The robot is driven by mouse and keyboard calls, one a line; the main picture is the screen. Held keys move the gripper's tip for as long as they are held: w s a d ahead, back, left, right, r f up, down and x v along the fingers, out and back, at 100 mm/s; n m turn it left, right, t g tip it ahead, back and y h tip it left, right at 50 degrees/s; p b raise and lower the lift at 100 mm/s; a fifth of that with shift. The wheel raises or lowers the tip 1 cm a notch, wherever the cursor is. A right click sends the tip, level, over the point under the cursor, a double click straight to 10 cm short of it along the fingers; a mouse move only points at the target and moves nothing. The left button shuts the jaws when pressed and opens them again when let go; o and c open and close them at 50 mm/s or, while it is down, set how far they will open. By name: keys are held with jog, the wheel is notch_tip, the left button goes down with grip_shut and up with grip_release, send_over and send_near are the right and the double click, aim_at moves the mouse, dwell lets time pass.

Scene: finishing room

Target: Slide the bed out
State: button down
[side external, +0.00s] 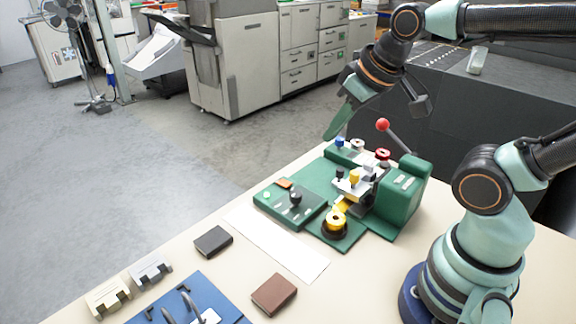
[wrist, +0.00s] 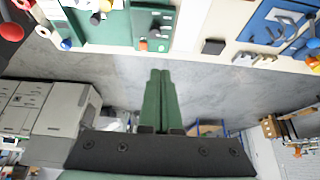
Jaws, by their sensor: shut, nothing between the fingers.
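A green machine (side external: 404,196) stands on the pale table in the side external view, with a red-ball lever (side external: 383,125) and a yellow and black spool in front. At its left lies a flat green slab (side external: 276,205) with a black knob (side external: 295,197) and an orange piece on top. This looks like the bed, and it also shows at the top of the wrist view (wrist: 142,30). My gripper (side external: 331,134) is shut and empty, raised behind the machine at its far left. In the wrist view its green fingers (wrist: 159,73) are together, pointing towards the slab and apart from it.
A white strip (side external: 285,247) lies in front of the slab. A dark block (side external: 213,241), a brown block (side external: 274,295), two clip-like holders (side external: 150,270) and a blue board (side external: 190,292) with black handles are nearer. Open floor lies beyond the table's far edge.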

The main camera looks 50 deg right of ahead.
jog(key=c, duration=1.1)
grip_release()
jog(key=o, duration=0.4)
jog(key=shift+w+d, duration=0.2)
jog(key=shift+o, duration=0.2)
jog(key=m+g, duration=0.6)
jog(key=m, duration=0.3)
send_over(340, 169)
notch_tip(340, 169, down, 9)
notch_tip(340, 169, down, 11)
jog(key=shift+f, duration=0.2)
jog(key=shift+c, duration=0.2)
grip_shut()
